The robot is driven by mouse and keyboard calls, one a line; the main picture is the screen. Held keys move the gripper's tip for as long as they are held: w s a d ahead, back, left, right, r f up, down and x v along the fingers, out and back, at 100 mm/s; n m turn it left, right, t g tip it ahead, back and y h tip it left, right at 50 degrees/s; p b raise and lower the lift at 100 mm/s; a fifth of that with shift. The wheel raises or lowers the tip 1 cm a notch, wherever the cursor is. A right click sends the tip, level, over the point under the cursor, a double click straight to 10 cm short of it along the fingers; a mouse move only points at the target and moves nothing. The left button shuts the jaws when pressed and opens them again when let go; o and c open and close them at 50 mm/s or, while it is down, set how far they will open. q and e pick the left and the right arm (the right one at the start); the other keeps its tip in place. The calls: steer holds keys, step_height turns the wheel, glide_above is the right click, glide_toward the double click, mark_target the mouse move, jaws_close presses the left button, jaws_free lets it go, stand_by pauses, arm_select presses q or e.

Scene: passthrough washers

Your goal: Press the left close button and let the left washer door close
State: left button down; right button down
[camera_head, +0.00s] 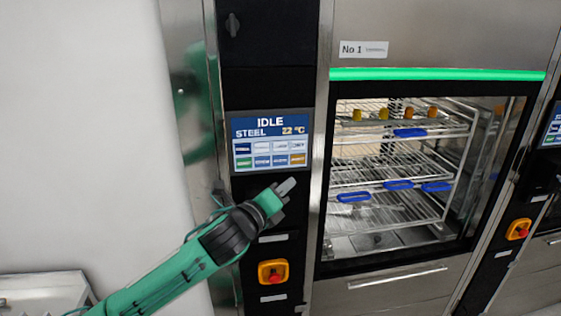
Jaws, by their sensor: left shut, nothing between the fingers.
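The left washer (440,58), labelled "No 1", shows a chamber with wire racks (385,165). I cannot tell whether its door is open or is clear glass. A touch screen (270,140) reading "IDLE", "STEEL" and "22 °C" sits on the black panel left of the chamber. My left gripper (288,187) is shut and empty, just below the screen and in front of the black panel. I cannot tell if it touches the panel. No separate close button can be told apart; the arm hides part of the panel. My right gripper is not in view.
An orange emergency stop (273,272) with a red knob is below my left gripper. A second washer's screen (553,128) and orange stop (518,229) are at the right edge. A white wall (90,130) and a metal cart (42,293) are at the left.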

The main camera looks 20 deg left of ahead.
mark_target(280, 160)
arm_select(q)
steer(key=shift+w, duration=0.1)
steer(key=w+a, duration=0.1)
steer(key=w, duration=0.1)
steer(key=w+a, duration=0.1)
steer(key=w, duration=0.1)
steer(key=w+a, duration=0.1)
steer(key=w, duration=0.1)
steer(key=shift+w+a, duration=0.1)
steer(key=shift+a, duration=0.2)
steer(key=shift+w+a, duration=0.4)
steer(key=shift+w, duration=0.2)
stand_by(0.7)
steer(key=shift+w, duration=0.1)
stand_by(0.7)
steer(key=shift+w+a, duration=0.2)
steer(key=shift+w, duration=0.1)
